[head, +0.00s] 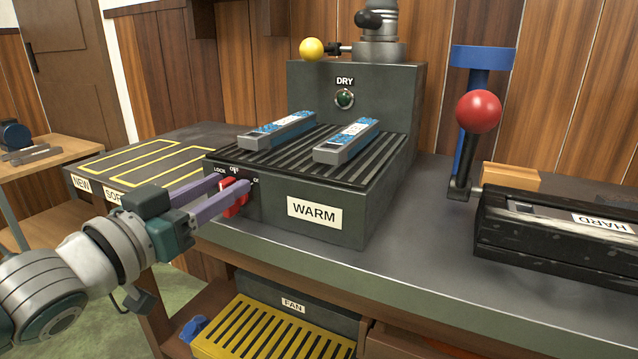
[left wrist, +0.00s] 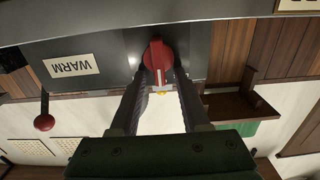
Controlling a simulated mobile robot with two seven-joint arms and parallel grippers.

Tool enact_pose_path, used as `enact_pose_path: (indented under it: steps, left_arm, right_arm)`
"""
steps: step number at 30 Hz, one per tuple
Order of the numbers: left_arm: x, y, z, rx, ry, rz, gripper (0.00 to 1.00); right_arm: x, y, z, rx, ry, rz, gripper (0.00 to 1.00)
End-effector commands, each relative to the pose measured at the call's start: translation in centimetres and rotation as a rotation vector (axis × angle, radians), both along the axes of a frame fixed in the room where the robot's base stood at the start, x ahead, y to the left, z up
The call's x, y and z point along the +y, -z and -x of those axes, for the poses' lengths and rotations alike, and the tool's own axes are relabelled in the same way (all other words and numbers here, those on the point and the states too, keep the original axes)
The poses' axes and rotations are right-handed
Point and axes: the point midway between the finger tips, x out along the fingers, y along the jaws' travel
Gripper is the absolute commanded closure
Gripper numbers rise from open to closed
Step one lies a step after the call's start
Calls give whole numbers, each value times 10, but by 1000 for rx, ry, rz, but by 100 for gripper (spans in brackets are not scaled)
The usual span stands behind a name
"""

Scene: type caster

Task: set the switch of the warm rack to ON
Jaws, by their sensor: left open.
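The warm rack (head: 345,205) is a dark grey box with a slatted top and a "WARM" label. Its red switch (head: 234,200) is on the front face at the left, below small marks that read LOCK and OFF. A further mark at the right is partly hidden by a finger. My left gripper (head: 231,188) is open, with one finger on each side of the red switch. The left wrist view shows the red switch (left wrist: 157,57) between the fingertips; contact is unclear. Which mark the switch points at is hard to tell. My right gripper is not in view.
Two blue-and-grey bars (head: 347,141) lie on the slats. A "DRY" unit (head: 400,100) with a green lamp stands behind. A black "HARD" device (head: 560,235) with a red-ball lever is at the right. A yellow grate (head: 270,332) marked FAN is below the counter.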

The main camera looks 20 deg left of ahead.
Motion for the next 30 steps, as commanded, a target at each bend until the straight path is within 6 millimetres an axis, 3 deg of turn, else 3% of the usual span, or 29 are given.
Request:
enact_pose_path:
  steps: [2, 14, 30]
  left_arm:
    - [0, 0, 0, 0, 0, 0, 54]
    - [0, 0, 0, 1, 0, 0, 99]
    - [1, 5, 2, 14, -4, -6, 100]
  right_arm:
    - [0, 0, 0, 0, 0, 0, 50]
    - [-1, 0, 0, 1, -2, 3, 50]
    - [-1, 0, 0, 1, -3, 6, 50]
